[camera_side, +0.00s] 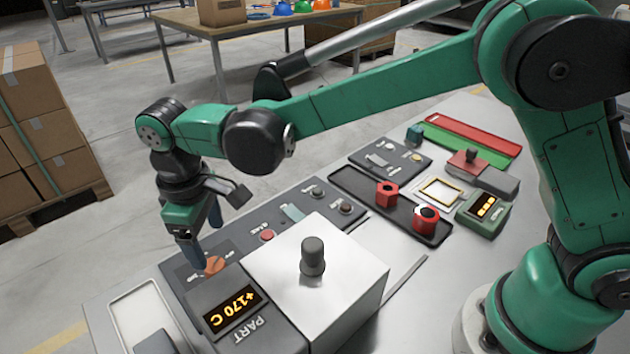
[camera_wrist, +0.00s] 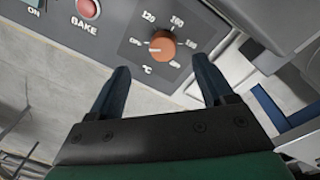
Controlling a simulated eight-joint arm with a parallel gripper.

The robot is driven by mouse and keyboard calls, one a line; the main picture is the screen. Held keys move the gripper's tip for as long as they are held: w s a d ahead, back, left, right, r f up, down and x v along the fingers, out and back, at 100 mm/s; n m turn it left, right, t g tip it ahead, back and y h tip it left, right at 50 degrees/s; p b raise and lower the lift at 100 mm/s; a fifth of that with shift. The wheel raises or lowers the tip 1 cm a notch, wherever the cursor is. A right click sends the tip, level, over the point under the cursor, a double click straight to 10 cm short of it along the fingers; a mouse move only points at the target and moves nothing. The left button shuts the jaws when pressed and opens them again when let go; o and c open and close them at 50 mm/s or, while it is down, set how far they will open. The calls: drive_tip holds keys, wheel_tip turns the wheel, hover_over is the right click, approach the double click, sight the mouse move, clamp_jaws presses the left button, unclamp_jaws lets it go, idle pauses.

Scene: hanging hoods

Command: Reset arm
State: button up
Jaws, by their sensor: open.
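My gripper (camera_side: 207,232) is open and empty, pointing down above the control panel at the front left. Its two dark fingers also show in the wrist view (camera_wrist: 160,84), spread apart. An orange knob (camera_side: 214,265) on the panel lies just beyond the fingertips. In the wrist view the orange knob (camera_wrist: 162,46) sits in a ring of temperature marks, apart from the fingers. The display (camera_side: 232,312) reads +170 C, above the word PART. A pinkish-red BAKE button (camera_wrist: 87,9) is left of the knob in the wrist view.
A white box (camera_side: 345,275) with a black handle (camera_side: 313,257) stands right of the display. A black tray (camera_side: 350,183) holds a red hex part (camera_side: 387,194) and a red round part (camera_side: 426,220). A green display unit (camera_side: 484,213) stands near my base. Stacked cartons (camera_side: 40,130) stand left.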

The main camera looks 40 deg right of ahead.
drive_tip(key=s+d+r+m+t+y, duration=0.1)
drive_tip(key=d+r+m+t, duration=0.15)
drive_tip(key=d, duration=0.35)
drive_tip(key=s+d+r+m+t, duration=0.1)
drive_tip(key=s+d+r+m, duration=0.1)
drive_tip(key=d+r, duration=0.3)
drive_tip(key=s+d+f+m+t, duration=0.1)
drive_tip(key=s+d+m+t, duration=0.2)
drive_tip(key=s+d, duration=0.3)
drive_tip(key=shift+d+f+m+h, duration=0.2)
drive_tip(key=shift+d+m+h, duration=0.15)
drive_tip(key=shift+d, duration=1.8)
